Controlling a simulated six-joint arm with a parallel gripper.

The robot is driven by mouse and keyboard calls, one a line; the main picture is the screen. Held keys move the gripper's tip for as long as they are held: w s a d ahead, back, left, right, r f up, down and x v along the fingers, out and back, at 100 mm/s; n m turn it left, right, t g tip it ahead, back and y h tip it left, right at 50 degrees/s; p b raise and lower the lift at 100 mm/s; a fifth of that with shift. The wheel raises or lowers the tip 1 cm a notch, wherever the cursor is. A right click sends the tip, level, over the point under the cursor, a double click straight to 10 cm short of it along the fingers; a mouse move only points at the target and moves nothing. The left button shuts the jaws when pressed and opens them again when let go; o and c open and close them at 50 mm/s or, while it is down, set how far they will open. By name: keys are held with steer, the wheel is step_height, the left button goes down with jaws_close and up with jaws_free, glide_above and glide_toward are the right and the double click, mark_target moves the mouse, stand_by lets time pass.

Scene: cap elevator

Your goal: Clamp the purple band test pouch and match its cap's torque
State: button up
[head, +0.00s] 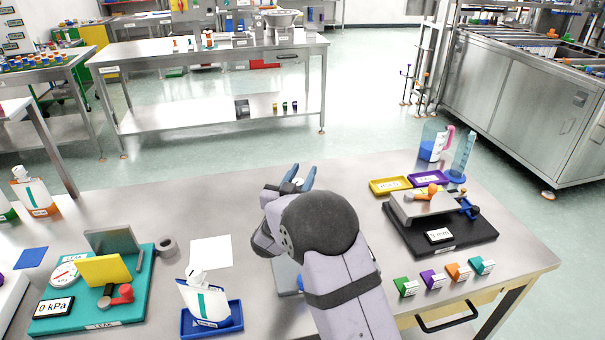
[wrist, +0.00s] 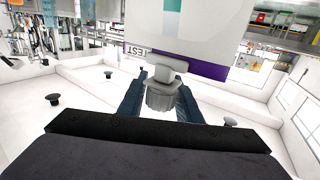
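The purple-band test pouch (wrist: 218,30) fills the upper middle of the wrist view. Its purple band (wrist: 205,70) and TEST label look upside down there. A light grey cap-like part (wrist: 162,92) sits between my dark blue fingertips, against the band edge. My gripper (head: 291,180) is raised over the bench and looks shut on this part; exact contact is hard to see. In the head view my arm hides most of the pouch. The clamp station with yellow plate (head: 101,270) and teal base (head: 137,297) stands left. The black-based station (head: 452,240) with a small display stands right.
A blue-band pouch (head: 207,302) stands in a blue tray (head: 235,322). A white card (head: 211,252) and grey roll (head: 167,246) lie near.

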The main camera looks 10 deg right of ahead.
mark_target(298, 185)
steer(key=c, duration=0.6)
steer(key=shift+h, duration=0.3)
steer(key=o, duration=1.1)
steer(key=b+v, duration=0.2)
steer(key=v, duration=0.5)
steer(key=shift+s+r, duration=0.1)
steer(key=shift+s, duration=0.05)
